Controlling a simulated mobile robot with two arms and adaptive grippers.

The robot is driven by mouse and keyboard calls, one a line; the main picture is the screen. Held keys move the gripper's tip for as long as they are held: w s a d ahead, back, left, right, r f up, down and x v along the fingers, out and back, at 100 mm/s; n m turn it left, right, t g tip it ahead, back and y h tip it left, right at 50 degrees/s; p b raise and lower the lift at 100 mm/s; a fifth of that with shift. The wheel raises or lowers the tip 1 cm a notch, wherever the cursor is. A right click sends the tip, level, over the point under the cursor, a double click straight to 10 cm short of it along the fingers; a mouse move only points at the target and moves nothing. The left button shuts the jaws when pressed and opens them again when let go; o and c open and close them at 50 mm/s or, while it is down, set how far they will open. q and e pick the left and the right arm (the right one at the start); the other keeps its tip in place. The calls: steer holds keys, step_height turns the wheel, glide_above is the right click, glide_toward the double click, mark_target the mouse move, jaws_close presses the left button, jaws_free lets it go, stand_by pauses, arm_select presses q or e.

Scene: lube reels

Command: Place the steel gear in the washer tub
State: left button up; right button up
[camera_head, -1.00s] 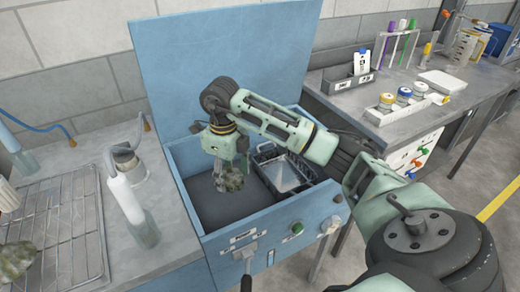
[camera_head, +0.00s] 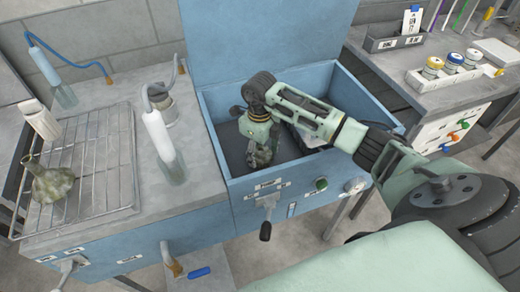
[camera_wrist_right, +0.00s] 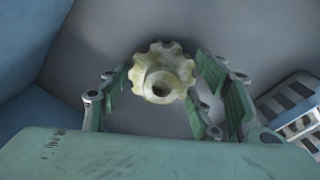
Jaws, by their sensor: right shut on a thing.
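The steel gear (camera_wrist_right: 163,72), toothed with a hub and a centre hole, sits between the fingers of my right gripper (camera_wrist_right: 165,90) in the right wrist view. In the head view the right gripper (camera_head: 259,140) points down inside the blue washer tub (camera_head: 300,169), shut on the gear (camera_head: 262,157). The tub's lid (camera_head: 265,40) stands open behind it. The grey tub floor shows around the gear; whether the gear touches it I cannot tell. My left gripper is not in view.
A slatted basket (camera_wrist_right: 290,103) lies in the tub to the right, partly hidden by my arm in the head view. At left, a wire rack (camera_head: 97,160) holds a greyish-green part (camera_head: 52,183). A clear-tipped hose nozzle (camera_head: 165,145) stands between rack and tub.

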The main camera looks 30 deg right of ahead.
mark_target(260, 150)
steer(key=shift+w, duration=0.1)
steer(key=o, duration=1.8)
steer(key=shift+r, duration=0.15)
steer(key=shift+r+b, duration=0.95)
steer(key=shift+r, duration=5)
